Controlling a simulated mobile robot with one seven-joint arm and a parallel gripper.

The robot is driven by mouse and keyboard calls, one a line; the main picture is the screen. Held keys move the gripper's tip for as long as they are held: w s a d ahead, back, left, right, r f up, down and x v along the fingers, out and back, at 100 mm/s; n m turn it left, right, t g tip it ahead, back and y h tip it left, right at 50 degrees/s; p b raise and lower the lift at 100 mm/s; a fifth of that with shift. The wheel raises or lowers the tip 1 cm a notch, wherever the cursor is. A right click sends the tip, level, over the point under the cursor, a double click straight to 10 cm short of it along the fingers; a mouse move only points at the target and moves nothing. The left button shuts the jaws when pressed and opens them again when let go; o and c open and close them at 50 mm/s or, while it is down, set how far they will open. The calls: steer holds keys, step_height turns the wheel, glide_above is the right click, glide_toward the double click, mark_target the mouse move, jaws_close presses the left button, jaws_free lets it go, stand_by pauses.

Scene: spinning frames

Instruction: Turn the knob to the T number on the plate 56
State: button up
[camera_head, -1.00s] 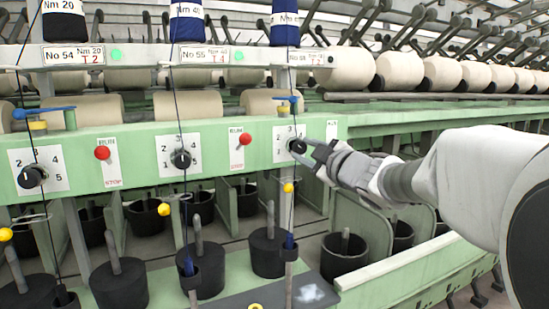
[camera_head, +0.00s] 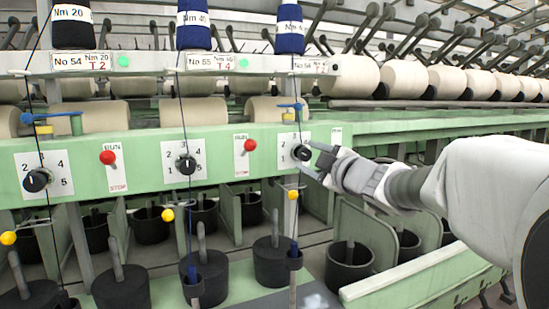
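The plate No 56 (camera_head: 310,64) is on the upper rail at the right; its small text reads roughly "T 4" or "T 2", too small to be sure. Below it, a black knob (camera_head: 302,152) sits on a white dial panel (camera_head: 288,148) with numbers around it, some hidden by a thread and my gripper. My gripper (camera_head: 312,160) comes in from the right with its fingertips at the knob's right side. The fingers look parted, one above and one below the knob's level. Whether they touch the knob I cannot tell.
Dials for No 54 (camera_head: 37,180) and No 55 (camera_head: 186,163) are to the left. Red run/stop knobs (camera_head: 250,145) stand between the dials. Threads with yellow balls (camera_head: 293,195) hang in front of the panel. Black cans (camera_head: 347,265) stand below.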

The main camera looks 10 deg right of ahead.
steer(key=shift+o, duration=0.6)
steer(key=shift+s+d, duration=0.1)
steer(key=shift+s, duration=0.05)
steer(key=p+v, duration=0.3)
steer(key=v, duration=1.4)
steer(key=shift+r, duration=0.1)
